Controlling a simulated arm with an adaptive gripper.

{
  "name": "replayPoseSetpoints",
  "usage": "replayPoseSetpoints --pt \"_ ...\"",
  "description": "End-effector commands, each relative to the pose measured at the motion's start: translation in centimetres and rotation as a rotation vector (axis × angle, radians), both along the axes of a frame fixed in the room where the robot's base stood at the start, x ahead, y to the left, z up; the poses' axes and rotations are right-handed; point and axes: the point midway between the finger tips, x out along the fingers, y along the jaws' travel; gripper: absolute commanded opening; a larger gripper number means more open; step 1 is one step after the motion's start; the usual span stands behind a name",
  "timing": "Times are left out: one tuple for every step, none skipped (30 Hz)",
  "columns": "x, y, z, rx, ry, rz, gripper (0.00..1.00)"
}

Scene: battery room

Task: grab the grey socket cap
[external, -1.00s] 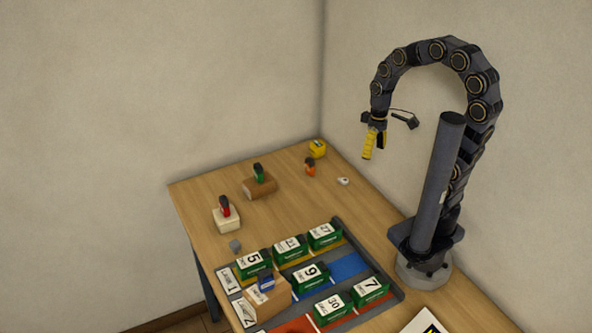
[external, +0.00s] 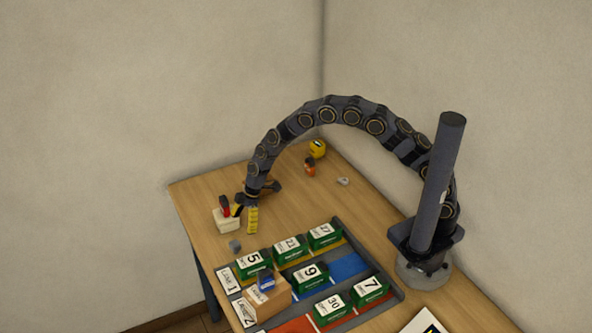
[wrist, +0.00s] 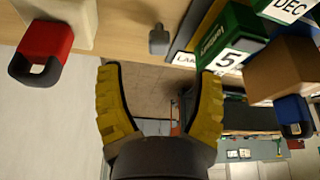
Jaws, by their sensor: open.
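The grey socket cap (external: 235,245) is a small grey piece on the wooden table (external: 200,196), just off the near left corner of the tray. In the wrist view the grey cap (wrist: 158,41) shows upper middle, beyond my fingertips and roughly centred between them. My gripper (external: 245,214) has yellow ribbed fingers pointing down, behind the cap and a little right of it in the external view. In the wrist view my gripper (wrist: 160,72) is open, with nothing between its fingers.
A red cap (external: 224,205) on a pale block (external: 227,223) stands close left of my gripper. Green numbered batteries (external: 253,264) fill parts of the tray (external: 394,284). A cardboard box (external: 267,298) carries a blue cap (external: 265,280). An orange item (external: 310,168) stands farther back.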

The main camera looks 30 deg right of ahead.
Motion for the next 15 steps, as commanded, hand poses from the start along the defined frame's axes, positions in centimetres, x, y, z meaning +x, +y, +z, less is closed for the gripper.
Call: replayPoseSetpoints --pt "-0.3 0.7 -0.8 0.003 -0.005 0.022 0.66" --pt "-0.5 0.9 -1.1 0.005 -0.008 0.031 0.66" --pt "-0.6 1.1 -1.4 0.006 -0.012 0.041 0.66" --pt "-0.6 1.3 -1.6 0.008 -0.013 0.046 0.66" --pt "-0.6 1.4 -1.8 0.008 -0.014 0.049 0.66" --pt "-0.6 1.6 -2.1 0.009 -0.016 0.050 0.66" --pt "-0.6 1.7 -2.4 0.009 -0.016 0.051 0.66" --pt "-0.7 1.8 -2.6 0.009 -0.016 0.051 0.66" --pt "-0.7 2.0 -3.0 0.010 -0.017 0.051 0.66" --pt "-0.7 2.1 -3.3 0.010 -0.017 0.050 0.66" --pt "-0.7 2.2 -3.6 0.010 -0.017 0.050 0.66" --pt "-0.7 2.4 -3.9 0.010 -0.016 0.049 0.66" --pt "-0.7 2.4 -4.0 0.010 -0.016 0.049 0.66" --pt "-0.7 2.5 -4.1 0.010 -0.017 0.048 0.66" --pt "-0.7 2.6 -4.3 0.010 -0.017 0.048 0.66"
